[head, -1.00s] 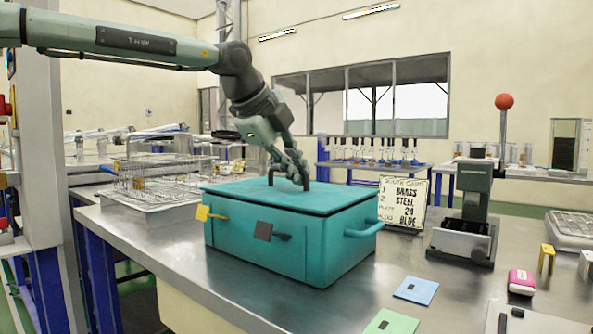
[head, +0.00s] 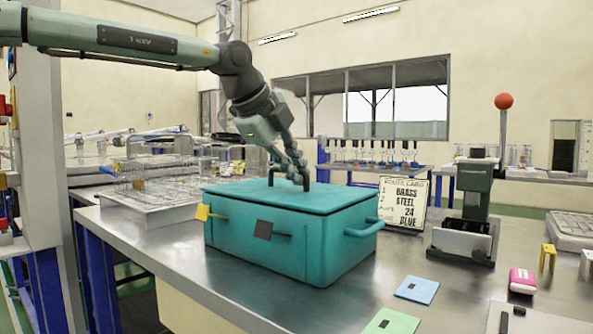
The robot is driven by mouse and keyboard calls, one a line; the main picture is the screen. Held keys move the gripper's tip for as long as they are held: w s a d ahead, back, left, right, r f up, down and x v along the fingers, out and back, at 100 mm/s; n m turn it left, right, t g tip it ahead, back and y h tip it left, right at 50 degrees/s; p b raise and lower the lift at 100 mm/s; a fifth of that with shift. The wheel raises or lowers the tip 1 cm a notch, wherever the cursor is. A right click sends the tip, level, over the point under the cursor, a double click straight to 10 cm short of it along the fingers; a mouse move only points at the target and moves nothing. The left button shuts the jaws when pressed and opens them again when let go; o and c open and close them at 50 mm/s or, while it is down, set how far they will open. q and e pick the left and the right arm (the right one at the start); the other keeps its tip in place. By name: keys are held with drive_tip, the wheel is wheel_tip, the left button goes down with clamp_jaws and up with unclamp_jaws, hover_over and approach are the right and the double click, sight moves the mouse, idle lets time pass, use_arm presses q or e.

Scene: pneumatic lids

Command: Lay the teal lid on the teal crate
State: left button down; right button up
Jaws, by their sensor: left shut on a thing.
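The teal crate (head: 260,244) stands on the metal bench, with a handle on its right end and a yellow tag and a dark tag on its front. The teal lid (head: 243,196) lies over the crate's top, and I see no clear gap between them. A dark handle stands up from the lid. My left gripper (head: 303,181) comes down from above and is shut on the lid's handle at its right side. The exact finger contact is small and partly hidden. My right gripper is not in view.
A wire rack in a tray (head: 152,212) stands left of the crate. A sign (head: 403,203) and a press with a red knob (head: 468,220) stand to the right. Blue (head: 417,289) and green (head: 391,322) cards lie in front on the bench, with a pink item (head: 522,281) farther right.

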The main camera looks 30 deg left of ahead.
use_arm(q)
drive_tip(key=shift+f+b, duration=0.3)
drive_tip(key=shift+b, duration=0.15)
idle(0.3)
drive_tip(key=c, duration=1.6)
unclamp_jaws()
drive_tip(key=shift+o, duration=0.2)
drive_tip(key=shift+p+v, duration=0.5)
drive_tip(key=shift+v, duration=2.85)
drive_tip(key=shift+s+r, duration=0.1)
drive_tip(key=v, duration=1.2)
